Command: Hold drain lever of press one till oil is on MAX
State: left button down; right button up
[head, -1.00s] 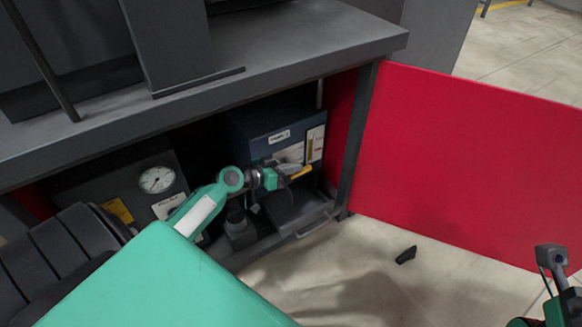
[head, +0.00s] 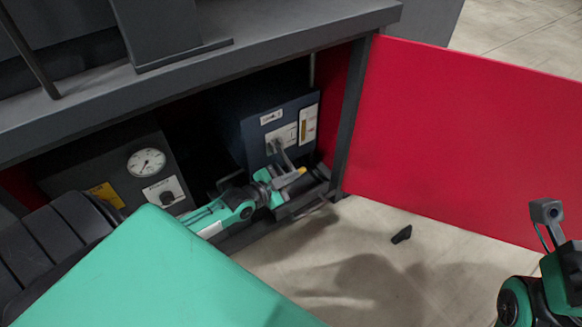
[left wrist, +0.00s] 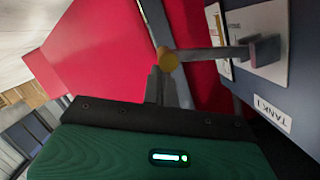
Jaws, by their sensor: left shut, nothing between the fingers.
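The tank box (head: 262,158) is dark blue and stands in the open cabinet; its label reads TANK 1 in the left wrist view (left wrist: 272,112). Its drain lever (head: 285,154) is grey with a yellow tip (head: 301,171) and points out from the panel. The oil gauge (head: 308,123) has a yellow strip; I cannot read its level against the marks. My left gripper (head: 288,184) is shut and empty, just beside the lever tip. In the left wrist view its fingers (left wrist: 155,82) end by the yellow knob (left wrist: 168,60); contact is unclear. My right gripper (head: 547,212) is at the right edge, its jaws unclear.
A red door (head: 455,140) stands open at the right. A round dial (head: 147,162) sits on a second dark unit at the left. The countertop (head: 255,60) overhangs the cabinet. A small dark object (head: 401,234) lies on the otherwise clear floor.

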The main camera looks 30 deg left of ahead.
pick_arm(q)
jog(key=shift+w+a+f+m+t+y+p, duration=0.1)
jog(key=shift+a+f+m+t+y+p, duration=0.15)
jog(key=shift+f+m, duration=0.55)
jog(key=shift+w+a+f+m+t+y+p, duration=0.15)
jog(key=shift+f+m+p, duration=0.25)
jog(key=shift+f, duration=0.55)
jog(key=shift+a+f+m, duration=0.1)
jog(key=shift+f+m, duration=0.05)
jog(key=shift+m, duration=0.15)
jog(key=shift+a, duration=0.2)
dwell(5.8)
